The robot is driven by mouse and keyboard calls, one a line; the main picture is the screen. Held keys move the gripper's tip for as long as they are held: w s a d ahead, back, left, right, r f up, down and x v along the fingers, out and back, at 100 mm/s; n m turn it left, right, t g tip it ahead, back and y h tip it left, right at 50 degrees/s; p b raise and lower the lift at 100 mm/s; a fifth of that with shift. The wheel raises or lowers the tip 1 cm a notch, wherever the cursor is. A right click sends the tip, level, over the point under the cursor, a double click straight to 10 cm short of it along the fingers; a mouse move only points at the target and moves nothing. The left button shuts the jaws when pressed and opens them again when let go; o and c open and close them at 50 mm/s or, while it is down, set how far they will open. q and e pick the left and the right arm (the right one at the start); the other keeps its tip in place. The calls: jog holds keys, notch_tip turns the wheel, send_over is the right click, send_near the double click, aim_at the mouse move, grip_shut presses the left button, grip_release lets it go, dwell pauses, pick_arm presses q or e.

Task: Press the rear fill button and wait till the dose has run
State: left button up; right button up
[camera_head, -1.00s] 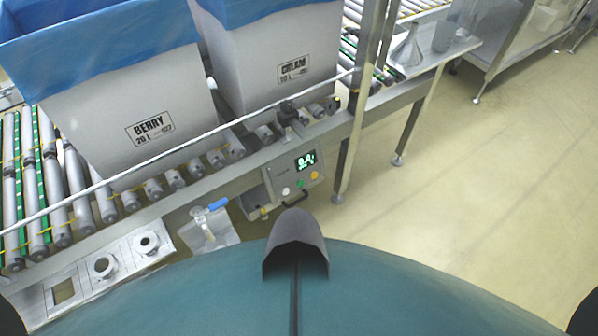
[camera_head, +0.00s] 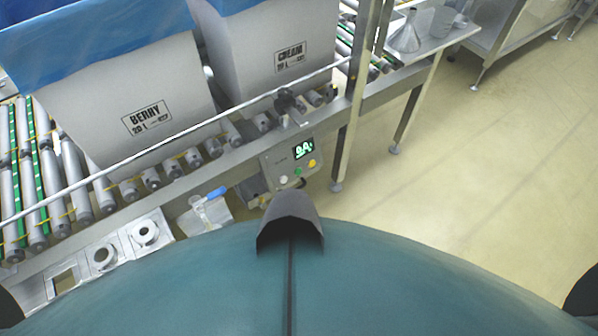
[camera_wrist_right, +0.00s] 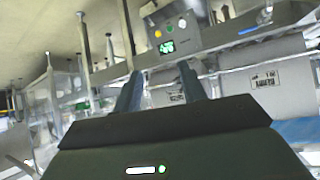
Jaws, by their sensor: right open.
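A grey control panel (camera_head: 275,163) is fixed to the conveyor's front rail, with a lit green display (camera_head: 304,147) whose reading I cannot make out surely. Below it are a white button (camera_head: 284,179), a green button (camera_head: 298,171) and a yellow button (camera_head: 312,163). I cannot tell which is the rear fill button. In the right wrist view the panel (camera_wrist_right: 192,33) appears upside down, with the yellow button (camera_wrist_right: 158,34) and white button (camera_wrist_right: 182,23). My right gripper (camera_wrist_right: 158,82) is open and empty, pointing toward the panel, seemingly apart from it. My left gripper is out of view.
Lined boxes marked BERRY (camera_head: 130,95) and CREAM (camera_head: 275,60) stand on the roller conveyor (camera_head: 75,180). A blue-handled valve (camera_head: 209,197) is left of the panel. A side table (camera_head: 440,45) holds a funnel (camera_head: 407,38). The floor (camera_head: 480,170) at right is clear.

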jog(key=shift+c, duration=0.4)
grip_shut()
dwell(1.3)
